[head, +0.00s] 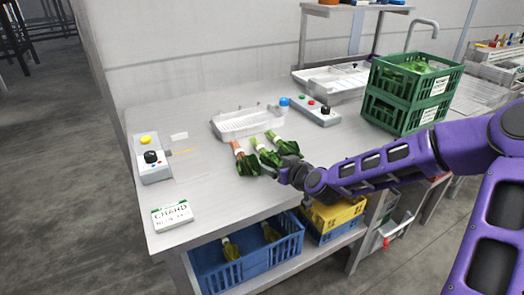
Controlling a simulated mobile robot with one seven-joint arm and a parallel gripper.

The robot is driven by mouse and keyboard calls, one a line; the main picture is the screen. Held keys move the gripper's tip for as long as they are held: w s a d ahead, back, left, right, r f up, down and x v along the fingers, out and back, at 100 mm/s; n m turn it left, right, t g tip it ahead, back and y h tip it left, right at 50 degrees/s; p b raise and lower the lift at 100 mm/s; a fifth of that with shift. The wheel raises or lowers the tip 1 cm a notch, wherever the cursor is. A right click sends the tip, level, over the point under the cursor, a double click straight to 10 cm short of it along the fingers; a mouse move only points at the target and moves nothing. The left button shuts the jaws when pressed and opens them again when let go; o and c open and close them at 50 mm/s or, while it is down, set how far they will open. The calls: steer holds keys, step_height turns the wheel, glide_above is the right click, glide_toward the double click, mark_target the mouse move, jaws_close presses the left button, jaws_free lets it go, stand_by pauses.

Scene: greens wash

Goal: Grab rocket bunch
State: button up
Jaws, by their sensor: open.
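Three leafy bunches lie side by side on the steel bench: a left one with an orange-pink stem end (244,160), a middle one with a pale stem end (264,152), and a right one with a pale stem end (282,144). I cannot tell from their look which is the rocket bunch. My gripper (272,171) is low over the bench at the leafy front ends of the middle and left bunches. It is open and seems empty. It partly hides the leaves there, and I cannot tell if it touches them.
A white tray (240,122) lies behind the bunches. Control boxes stand at left (152,160) and back (316,112). A card reading CHARD (172,216) is at front left. Stacked green crates (398,117) stand right. A blue crate (275,262) sits below.

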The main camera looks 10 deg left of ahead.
steer(key=shift+r, duration=0.1)
steer(key=c, duration=1.1)
